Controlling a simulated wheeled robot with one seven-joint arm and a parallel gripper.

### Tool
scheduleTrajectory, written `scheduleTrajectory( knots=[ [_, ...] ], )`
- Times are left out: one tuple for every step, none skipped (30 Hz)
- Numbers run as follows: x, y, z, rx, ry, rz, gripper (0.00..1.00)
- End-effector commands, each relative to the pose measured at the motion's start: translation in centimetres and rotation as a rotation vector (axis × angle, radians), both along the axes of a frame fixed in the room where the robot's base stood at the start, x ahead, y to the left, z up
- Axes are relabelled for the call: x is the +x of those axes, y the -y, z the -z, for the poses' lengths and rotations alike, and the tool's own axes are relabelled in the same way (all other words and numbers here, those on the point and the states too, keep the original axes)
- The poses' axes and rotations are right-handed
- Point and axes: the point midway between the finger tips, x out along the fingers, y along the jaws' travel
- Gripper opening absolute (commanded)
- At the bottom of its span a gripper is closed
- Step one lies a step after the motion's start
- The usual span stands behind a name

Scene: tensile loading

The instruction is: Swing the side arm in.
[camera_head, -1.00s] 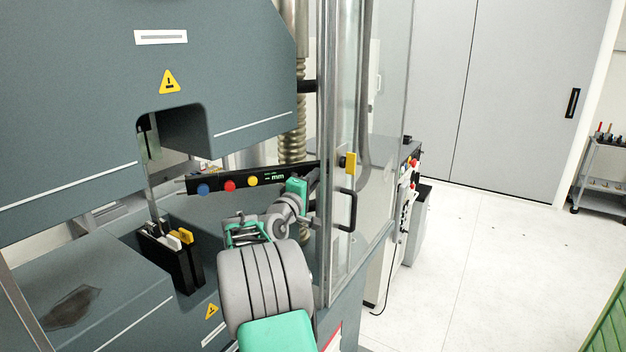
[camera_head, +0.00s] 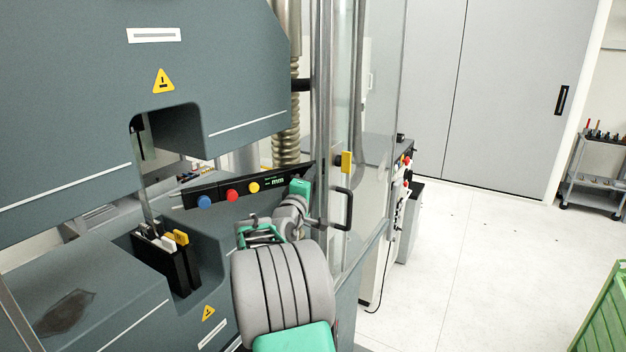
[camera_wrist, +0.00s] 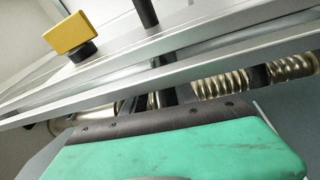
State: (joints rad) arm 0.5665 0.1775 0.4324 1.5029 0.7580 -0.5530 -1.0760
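The side arm (camera_head: 218,193) is a black bar with blue, red and yellow buttons and a small "mm" display. It reaches from the frame post leftward across the front of the testing machine, its left end close to the thin upright metal strip (camera_head: 147,180). My gripper (camera_head: 301,188) is by the right end of the bar, beside the display; my wrist hides its fingertips. In the wrist view a green part of my gripper (camera_wrist: 180,150) fills the bottom, and no fingertip gap shows. Whether it touches the bar is unclear.
The clear guard door (camera_head: 373,100) with its black handle (camera_head: 342,209) and yellow block (camera_head: 346,162) stands just right of my gripper. The lower grip (camera_head: 178,265) is below the bar's left end. The floor at right is open, with a green crate (camera_head: 606,310) at the edge.

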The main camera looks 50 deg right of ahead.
Motion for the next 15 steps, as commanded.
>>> scheduleTrajectory(
  knots=[
    [0.0, 0.0, 0.0, 0.000, 0.000, 0.000, 0.34],
    [0.0, 0.0, 0.0, 0.000, 0.000, 0.000, 0.34],
    [-0.1, -0.2, 0.1, 0.000, 0.000, 0.000, 0.34],
    [-0.1, -0.5, 0.1, -0.001, 0.000, 0.000, 0.34],
    [-0.2, -0.8, 0.3, 0.000, 0.000, -0.001, 0.34],
    [-0.4, -1.4, 0.4, 0.000, 0.001, -0.002, 0.34],
    [-0.6, -1.9, 0.5, -0.001, 0.002, -0.003, 0.34],
    [-0.9, -2.5, 0.6, -0.001, 0.001, -0.002, 0.34],
    [-1.1, -3.4, 0.8, -0.001, 0.001, -0.004, 0.34],
    [-1.4, -4.0, 0.9, -0.001, 0.001, -0.003, 0.34],
    [-1.6, -4.6, 1.0, -0.001, 0.002, -0.004, 0.34],
    [-2.0, -5.3, 1.1, -0.001, 0.001, -0.003, 0.34],
    [-2.2, -5.7, 1.1, -0.001, 0.000, -0.003, 0.34],
    [-2.3, -6.2, 1.1, 0.000, 0.001, -0.003, 0.34],
    [-2.5, -6.6, 1.1, 0.000, 0.001, -0.002, 0.34]
  ],
)
